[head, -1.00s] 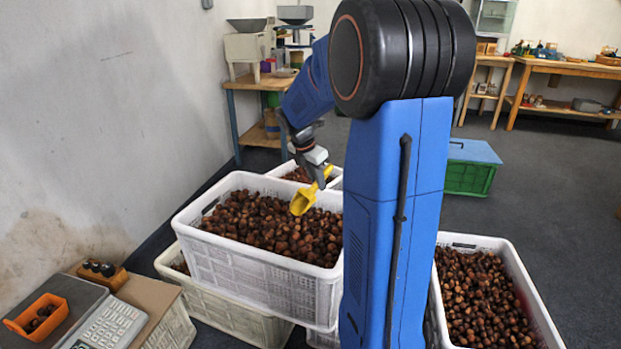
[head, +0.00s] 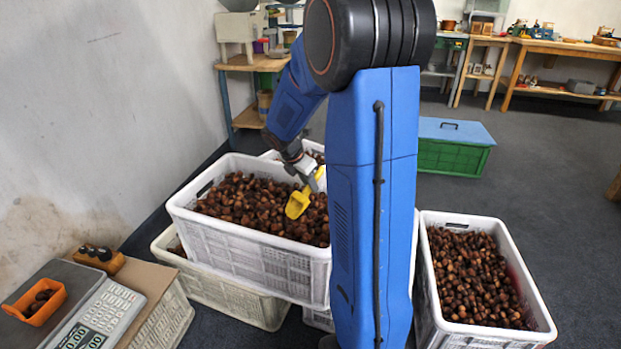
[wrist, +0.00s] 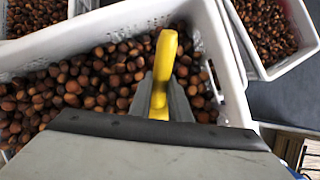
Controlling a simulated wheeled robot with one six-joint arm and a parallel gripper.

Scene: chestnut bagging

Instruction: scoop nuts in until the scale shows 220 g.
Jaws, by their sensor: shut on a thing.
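My gripper (head: 313,174) is shut on the handle of a yellow scoop (head: 298,203) and holds it over the right part of a white crate (head: 245,243) full of brown nuts (head: 262,207). The scoop's bowl hangs tilted down at the nuts; I cannot tell whether it touches them. In the wrist view the yellow handle (wrist: 164,75) stands between the fingers and the bowl is hidden. An orange tray (head: 37,306) with a few nuts sits on the scale (head: 70,284) at bottom left. The scale's lit display (head: 83,337) is too small to read surely.
Another white crate of nuts (head: 540,318) stands at the right, beyond my blue arm. A small wooden holder (head: 98,262) sits behind the scale. A green box with a blue lid (head: 455,132) and workbenches stand behind. The left wall is close; open floor lies at right.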

